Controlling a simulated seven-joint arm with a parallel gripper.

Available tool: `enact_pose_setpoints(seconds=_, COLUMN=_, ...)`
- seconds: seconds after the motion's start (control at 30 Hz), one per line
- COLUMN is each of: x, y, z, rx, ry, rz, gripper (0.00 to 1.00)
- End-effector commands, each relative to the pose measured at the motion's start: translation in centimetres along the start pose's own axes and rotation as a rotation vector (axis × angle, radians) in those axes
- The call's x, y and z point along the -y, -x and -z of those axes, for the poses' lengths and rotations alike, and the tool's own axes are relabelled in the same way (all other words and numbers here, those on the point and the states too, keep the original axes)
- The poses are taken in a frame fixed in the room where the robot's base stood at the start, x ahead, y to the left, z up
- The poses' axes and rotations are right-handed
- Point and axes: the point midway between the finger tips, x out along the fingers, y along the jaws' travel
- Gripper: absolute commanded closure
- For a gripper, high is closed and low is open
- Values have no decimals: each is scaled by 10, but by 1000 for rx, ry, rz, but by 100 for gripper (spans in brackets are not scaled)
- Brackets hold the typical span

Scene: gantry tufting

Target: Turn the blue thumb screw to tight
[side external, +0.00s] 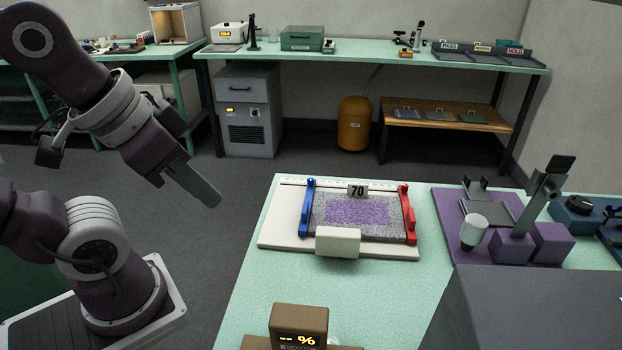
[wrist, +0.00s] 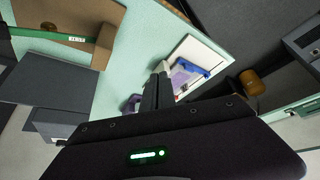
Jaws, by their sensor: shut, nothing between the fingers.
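A blue clamp bar (side external: 307,208) stands at the left end of a white board (side external: 282,243), beside a grey and purple speckled pad (side external: 357,210). Small knobs show at its ends, but I cannot tell which part is the blue thumb screw. A red clamp bar (side external: 409,214) stands at the right end. In the wrist view the blue bar (wrist: 194,66) shows beyond my fingers. My gripper (side external: 212,197) is shut and empty, in the air left of the board and apart from it. It also shows in the wrist view (wrist: 160,72).
A brown display box (side external: 299,325) stands in front. A purple fixture (side external: 515,240) and a grey box (side external: 530,310) occupy the right. Green table (side external: 270,280) is clear between.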

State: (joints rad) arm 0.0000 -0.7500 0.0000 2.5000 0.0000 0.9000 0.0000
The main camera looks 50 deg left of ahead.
Motion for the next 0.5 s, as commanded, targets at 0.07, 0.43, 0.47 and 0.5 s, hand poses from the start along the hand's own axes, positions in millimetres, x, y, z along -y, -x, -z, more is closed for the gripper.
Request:
enact_pose_setpoints(seconds=0.07, x=0, y=0, z=4, rx=8, ry=31, rz=-3, gripper=82)
enact_pose_setpoints(seconds=0.43, x=75, y=-115, z=172, rx=301, ry=1425, rz=-16, gripper=63)
enact_pose_setpoints(seconds=0.47, x=91, y=-134, z=182, rx=324, ry=1561, rz=-3, gripper=63)
enact_pose_setpoints(seconds=0.5, x=112, y=-159, z=191, rx=349, ry=1734, rz=16, gripper=63)
